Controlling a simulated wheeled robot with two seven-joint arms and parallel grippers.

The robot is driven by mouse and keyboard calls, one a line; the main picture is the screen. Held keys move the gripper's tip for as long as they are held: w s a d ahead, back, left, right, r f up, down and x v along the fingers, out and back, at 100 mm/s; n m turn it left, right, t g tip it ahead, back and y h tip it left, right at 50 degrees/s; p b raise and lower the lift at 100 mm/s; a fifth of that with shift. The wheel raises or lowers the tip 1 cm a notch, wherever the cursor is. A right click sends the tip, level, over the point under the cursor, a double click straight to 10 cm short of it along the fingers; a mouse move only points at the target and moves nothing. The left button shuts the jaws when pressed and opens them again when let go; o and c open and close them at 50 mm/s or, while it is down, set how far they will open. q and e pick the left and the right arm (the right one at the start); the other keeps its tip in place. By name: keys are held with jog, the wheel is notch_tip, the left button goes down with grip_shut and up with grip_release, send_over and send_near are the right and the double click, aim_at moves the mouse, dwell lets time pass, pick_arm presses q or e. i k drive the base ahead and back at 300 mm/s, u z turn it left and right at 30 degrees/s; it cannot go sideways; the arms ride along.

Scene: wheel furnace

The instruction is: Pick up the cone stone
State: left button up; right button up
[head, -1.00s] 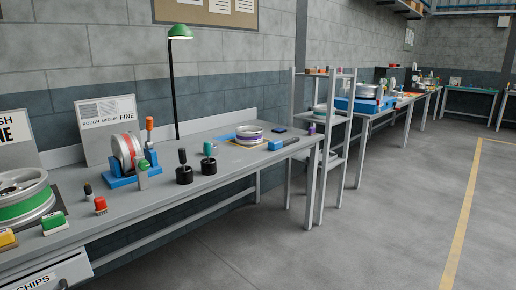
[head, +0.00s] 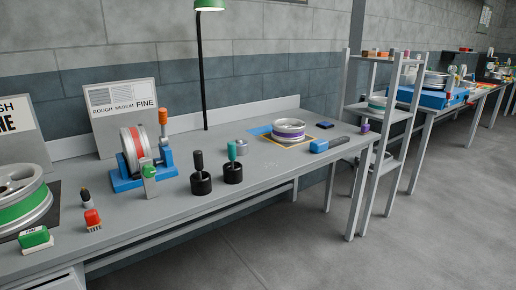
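No object here can be surely told as the cone stone. Two black round holders stand on the grey bench: one bears an upright dark grey piece (head: 198,160), the other an upright teal-topped piece (head: 232,150). A small dark piece with a pale base (head: 86,197) stands farther left and is too small to identify. Neither of my grippers shows in the head view.
The grey bench (head: 265,175) also carries a blue stand (head: 128,181) with a red-banded wheel, a red brush (head: 93,219), a green block (head: 35,238), a purple-banded wheel (head: 289,131) and a blue tool (head: 328,144). A grey shelf rack (head: 361,150) stands right. Floor is open at front right.

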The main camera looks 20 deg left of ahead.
aim_at(231, 146)
jog(key=u, duration=0.35)
jog(key=i, duration=0.95)
jog(key=u, duration=0.7)
